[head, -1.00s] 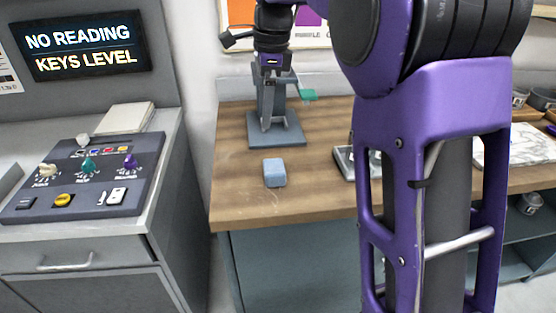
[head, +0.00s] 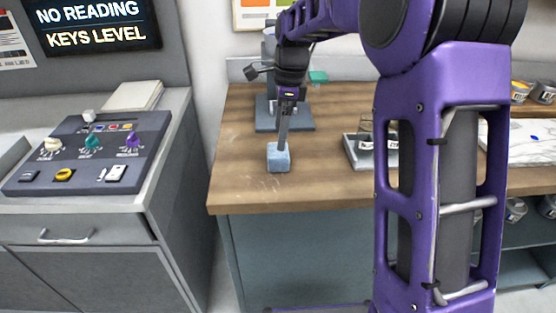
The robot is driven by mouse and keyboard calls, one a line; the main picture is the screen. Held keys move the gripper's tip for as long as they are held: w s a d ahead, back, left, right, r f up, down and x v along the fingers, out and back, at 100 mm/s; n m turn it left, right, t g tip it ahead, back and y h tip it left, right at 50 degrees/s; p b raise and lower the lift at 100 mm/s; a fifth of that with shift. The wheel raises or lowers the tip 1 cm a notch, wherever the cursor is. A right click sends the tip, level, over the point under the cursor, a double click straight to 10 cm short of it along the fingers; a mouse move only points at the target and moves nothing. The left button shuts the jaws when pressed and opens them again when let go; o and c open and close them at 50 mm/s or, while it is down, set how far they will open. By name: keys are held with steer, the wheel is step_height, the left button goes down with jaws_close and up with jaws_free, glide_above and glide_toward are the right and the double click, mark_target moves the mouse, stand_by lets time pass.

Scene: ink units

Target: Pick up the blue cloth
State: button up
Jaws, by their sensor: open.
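The blue cloth (head: 278,161) is a small folded block of light blue on the wooden bench top, near its front left part. My gripper (head: 283,146) points down at the cloth, with its fingers at the top of it. The fingers show nearly edge-on, so the gap between them is hard to see; the gripper is open. Whether the fingers touch the cloth cannot be told. The fingers hide a little of the cloth's upper edge.
A grey stand (head: 264,116) with a green part stands behind the cloth. A grey tray (head: 350,152) with a container lies to the right. The control panel (head: 88,158) is on a separate cabinet at left. Bare wood (head: 235,165) surrounds the cloth.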

steer(key=f, duration=0.2)
steer(key=f+b, duration=0.1)
steer(key=f, duration=0.3)
steer(key=shift+s+a+f, duration=0.1)
steer(key=shift+a+f, duration=0.25)
steer(key=c, duration=1)
steer(key=shift+o, duration=0.2)
step_height(320, 180, up, 10)
steer(key=shift+r+p, duration=0.1)
steer(key=shift+p, duration=0.75)
